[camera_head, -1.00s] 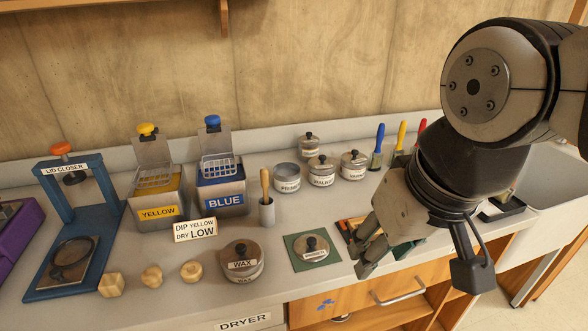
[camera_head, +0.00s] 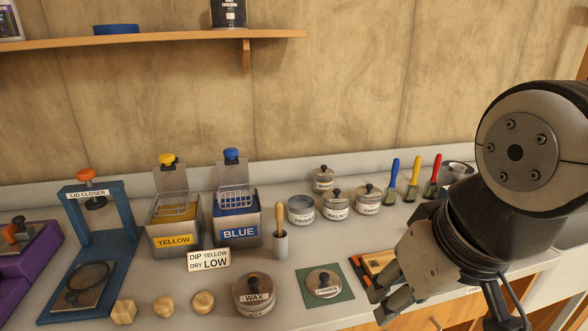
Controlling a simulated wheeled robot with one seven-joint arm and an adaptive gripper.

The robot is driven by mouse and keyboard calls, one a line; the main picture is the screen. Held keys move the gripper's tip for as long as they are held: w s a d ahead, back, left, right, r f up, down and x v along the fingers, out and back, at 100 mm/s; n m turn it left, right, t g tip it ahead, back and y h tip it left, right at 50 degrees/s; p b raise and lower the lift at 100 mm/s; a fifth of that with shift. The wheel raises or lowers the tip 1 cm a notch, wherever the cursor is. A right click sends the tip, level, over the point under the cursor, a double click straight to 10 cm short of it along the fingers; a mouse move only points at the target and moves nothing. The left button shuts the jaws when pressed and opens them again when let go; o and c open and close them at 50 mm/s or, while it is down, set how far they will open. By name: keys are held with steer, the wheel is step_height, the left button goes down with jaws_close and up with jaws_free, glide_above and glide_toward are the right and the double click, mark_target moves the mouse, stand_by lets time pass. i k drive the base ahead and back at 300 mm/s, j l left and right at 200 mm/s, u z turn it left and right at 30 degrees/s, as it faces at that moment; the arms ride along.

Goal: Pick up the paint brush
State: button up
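Several brush-like tools are in view, and I cannot tell which is the task's paint brush. A wooden-handled one (camera_head: 280,219) stands upright in a small grey cup (camera_head: 281,245) right of the blue tank. Blue (camera_head: 393,172), yellow (camera_head: 414,169) and red (camera_head: 435,170) handled tools stand upright at the back right. My gripper (camera_head: 382,294) is at the lower right, pointing down and left over the counter's front. Its fingers look apart, with nothing seen between them. It partly hides a wooden tray (camera_head: 378,262) with orange-and-black handled tools.
Yellow (camera_head: 174,240) and blue (camera_head: 239,232) tanks stand centre-left, beside a blue lid closer (camera_head: 79,234). A wax tin (camera_head: 254,296), a tin on a green mat (camera_head: 346,295) and wooden pieces (camera_head: 163,306) line the front. Several labelled tins (camera_head: 336,207) stand behind. A shelf (camera_head: 150,41) hangs above.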

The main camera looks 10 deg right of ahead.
mark_target(391, 187)
steer(key=i+l+z, duration=0.4)
steer(key=i+l, duration=0.3)
steer(key=i, duration=0.05)
